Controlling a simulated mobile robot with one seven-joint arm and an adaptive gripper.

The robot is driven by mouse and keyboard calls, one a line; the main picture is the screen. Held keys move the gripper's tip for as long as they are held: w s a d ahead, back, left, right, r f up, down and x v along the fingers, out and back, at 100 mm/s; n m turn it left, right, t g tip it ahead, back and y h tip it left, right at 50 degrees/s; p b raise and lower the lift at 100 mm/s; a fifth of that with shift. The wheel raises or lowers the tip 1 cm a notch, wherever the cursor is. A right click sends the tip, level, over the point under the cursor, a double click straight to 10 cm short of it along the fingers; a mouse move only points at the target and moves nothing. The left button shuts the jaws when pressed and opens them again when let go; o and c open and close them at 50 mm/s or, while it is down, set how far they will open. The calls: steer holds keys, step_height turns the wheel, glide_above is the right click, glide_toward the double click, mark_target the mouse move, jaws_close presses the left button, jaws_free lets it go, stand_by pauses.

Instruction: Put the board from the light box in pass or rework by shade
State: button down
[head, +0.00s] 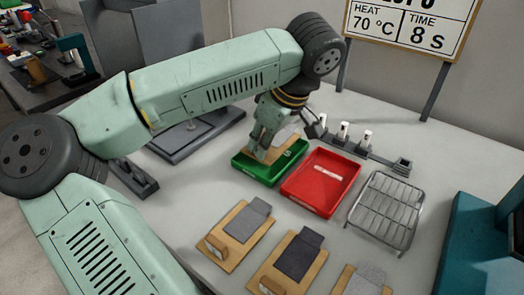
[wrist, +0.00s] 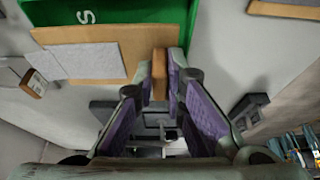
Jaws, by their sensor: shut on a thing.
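My gripper (head: 262,152) is shut on the upright wooden block (wrist: 159,74) at the end of a wooden board (wrist: 138,47). The board carries a light to mid grey swatch (wrist: 85,61). It also shows in the head view (head: 291,148), partly hidden by my gripper, over the green tray (head: 262,175). In the wrist view the board overlaps the green tray (wrist: 150,14); I cannot tell whether it touches the tray floor. The red tray (head: 320,182), with a white label inside, stands just right of the green one. Which enclosure is the light box is unclear.
Three boards with swatches lie at the front: mid grey (head: 236,236), dark grey (head: 288,264) and paler speckled grey (head: 362,284). A wire rack (head: 385,210) stands right of the red tray. Behind are a low rail (head: 365,150) and a sign (head: 412,22). A teal machine (head: 480,240) is at right.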

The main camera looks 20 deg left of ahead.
steer(key=shift+f+p, duration=0.3)
steer(key=shift+f, duration=1.35)
steer(key=shift+f, duration=0.15)
steer(key=c, duration=1.9)
jaws_free()
steer(key=shift+r, duration=0.35)
steer(key=v, duration=1.1)
steer(key=shift+s+d+r+b, duration=0.1)
steer(key=shift+d+r+b, duration=0.1)
steer(key=shift+r+b, duration=0.1)
